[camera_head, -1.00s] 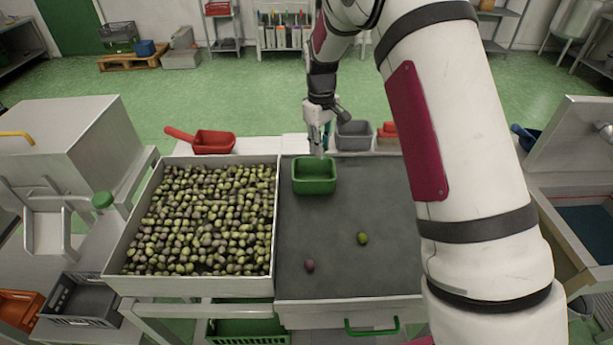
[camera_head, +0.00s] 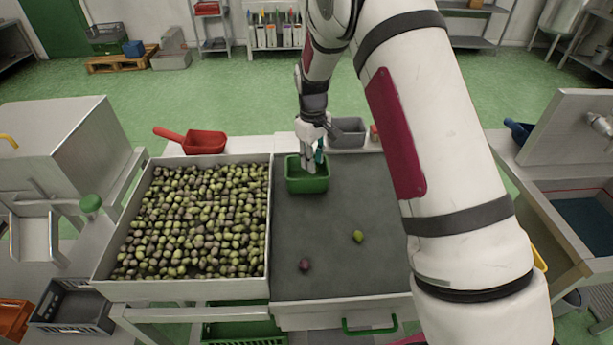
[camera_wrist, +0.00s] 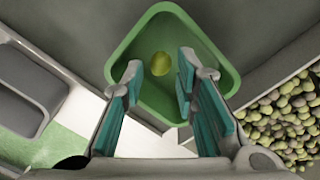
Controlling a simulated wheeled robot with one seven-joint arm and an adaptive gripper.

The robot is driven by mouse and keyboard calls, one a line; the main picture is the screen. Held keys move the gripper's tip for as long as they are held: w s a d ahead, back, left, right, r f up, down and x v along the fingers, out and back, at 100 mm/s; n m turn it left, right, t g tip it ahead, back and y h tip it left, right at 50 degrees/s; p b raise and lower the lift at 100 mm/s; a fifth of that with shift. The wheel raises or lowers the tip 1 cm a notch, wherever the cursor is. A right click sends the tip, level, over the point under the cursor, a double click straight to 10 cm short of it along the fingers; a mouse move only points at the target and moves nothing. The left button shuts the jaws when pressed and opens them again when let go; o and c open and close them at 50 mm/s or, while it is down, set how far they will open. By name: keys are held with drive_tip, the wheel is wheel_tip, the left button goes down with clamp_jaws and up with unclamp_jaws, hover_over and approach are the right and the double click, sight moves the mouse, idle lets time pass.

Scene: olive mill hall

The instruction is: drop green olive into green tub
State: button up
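The green tub (camera_head: 307,184) stands at the back left of the dark work surface. My gripper (camera_head: 311,170) points down into its opening. In the wrist view, the fingertips of my gripper (camera_wrist: 158,77) are apart, over the tub (camera_wrist: 200,110). A green olive (camera_wrist: 161,63) shows inside the tub, just beyond the fingertips, with a gap on both sides. It is hidden in the head view. Another green olive (camera_head: 358,236) lies on the dark surface, with a purple olive (camera_head: 305,264) to its front left.
A white-walled tray (camera_head: 180,291) full of mixed olives adjoins the dark surface (camera_head: 330,270) on the left. Behind are a red scoop (camera_head: 205,142) and a grey bin (camera_head: 347,133), which also shows in the wrist view (camera_wrist: 25,90). The front of the dark surface is mostly clear.

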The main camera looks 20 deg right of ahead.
drive_tip(key=shift+o, duration=0.3)
wheel_tip(320, 180, up, 12)
drive_tip(key=shift+s+a, duration=0.15)
drive_tip(key=shift+a, duration=0.1)
idle(0.5)
drive_tip(key=s+r+m+t, duration=0.2)
drive_tip(key=s+r+m, duration=0.1)
drive_tip(key=s+r, duration=1.4)
drive_tip(key=s+f+m+t, duration=0.1)
drive_tip(key=s+f+m, duration=0.2)
drive_tip(key=s, duration=1.8)
drive_tip(key=shift+s+d+t+y+p, duration=0.2)
drive_tip(key=shift+d+t+y+p, duration=0.1)
drive_tip(key=shift+d+t+p, duration=0.1)
